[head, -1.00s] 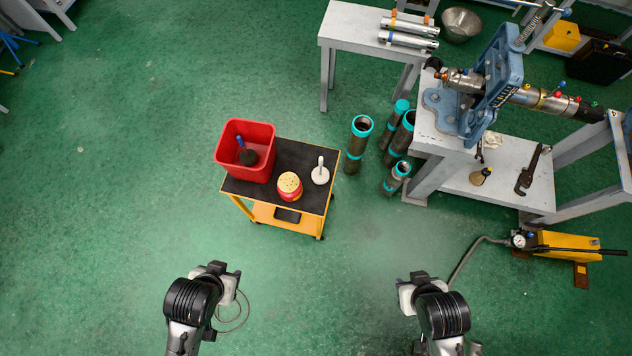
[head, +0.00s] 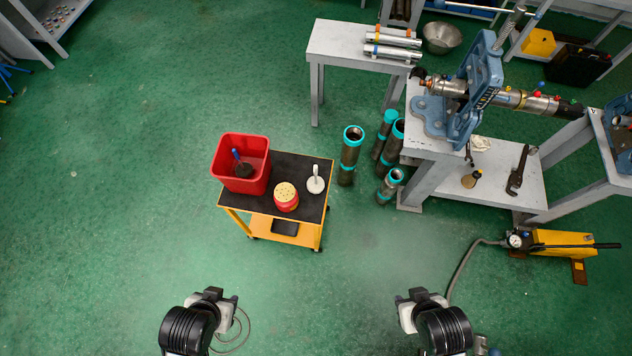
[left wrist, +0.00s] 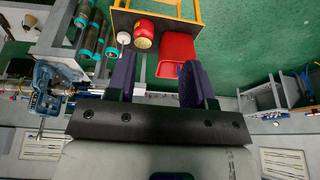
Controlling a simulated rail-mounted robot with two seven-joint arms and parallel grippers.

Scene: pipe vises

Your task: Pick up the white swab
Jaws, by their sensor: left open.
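The white swab (head: 316,184), a round white head with a short upright handle, stands on the black top of the small yellow cart (head: 300,228), near its right edge. It also shows small in the left wrist view (left wrist: 123,38). My left gripper (head: 226,297) is in front of the cart, well apart from the swab, in the lower part of the head view. In the left wrist view its two dark fingers (left wrist: 160,78) are spread with nothing between them. My right gripper (head: 413,296) is at the lower right, away from the cart; its fingers are too unclear to read.
On the cart, a red bin (head: 240,163) holds a blue-handled brush, and a red can with a perforated yellowish lid (head: 286,196) stands left of the swab. Several teal-ringed pipes (head: 351,155) stand right of the cart. The green floor in front is clear.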

